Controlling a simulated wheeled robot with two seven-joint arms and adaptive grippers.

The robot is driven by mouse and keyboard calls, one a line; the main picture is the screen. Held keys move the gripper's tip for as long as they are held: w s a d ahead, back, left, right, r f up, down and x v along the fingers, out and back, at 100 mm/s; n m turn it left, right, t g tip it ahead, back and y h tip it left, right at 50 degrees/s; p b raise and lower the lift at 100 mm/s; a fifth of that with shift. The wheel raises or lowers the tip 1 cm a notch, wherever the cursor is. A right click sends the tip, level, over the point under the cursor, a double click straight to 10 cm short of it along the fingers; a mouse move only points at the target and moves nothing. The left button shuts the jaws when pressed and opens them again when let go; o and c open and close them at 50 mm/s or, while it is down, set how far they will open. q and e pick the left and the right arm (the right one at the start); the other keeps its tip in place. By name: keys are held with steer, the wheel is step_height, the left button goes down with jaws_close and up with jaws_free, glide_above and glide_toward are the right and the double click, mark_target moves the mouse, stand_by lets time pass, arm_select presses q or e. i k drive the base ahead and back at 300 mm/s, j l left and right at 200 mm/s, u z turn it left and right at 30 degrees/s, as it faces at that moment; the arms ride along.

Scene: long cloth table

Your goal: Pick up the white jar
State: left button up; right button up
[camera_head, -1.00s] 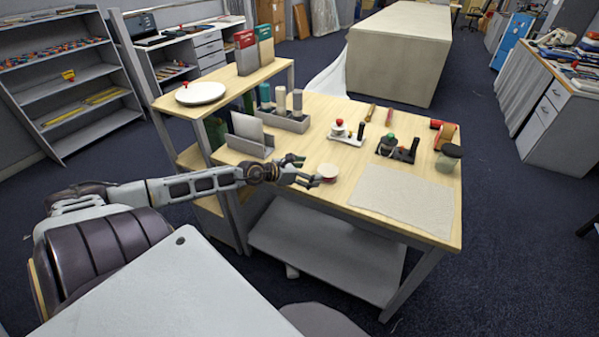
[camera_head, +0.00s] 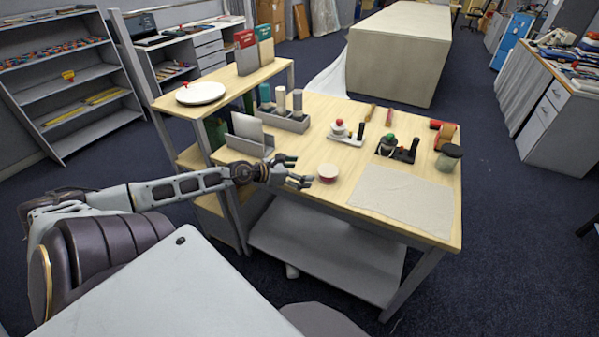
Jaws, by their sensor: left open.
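A small round white jar (camera_head: 328,174) with a red band low on its side stands upright near the front edge of the wooden table (camera_head: 313,145). My left gripper (camera_head: 304,171) is open and empty, just left of the jar, with its fingers pointing toward it. A small gap shows between the fingertips and the jar. My right gripper is not in view.
A grey holder with several bottles (camera_head: 281,109) and a grey stand with a panel (camera_head: 249,135) are behind and left of the gripper. A pale cloth (camera_head: 401,200) lies right of the jar. A red-topped item (camera_head: 340,128) and a green-topped tool (camera_head: 390,144) stand farther back.

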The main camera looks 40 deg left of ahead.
mark_target(293, 272)
steer(key=u, duration=1.4)
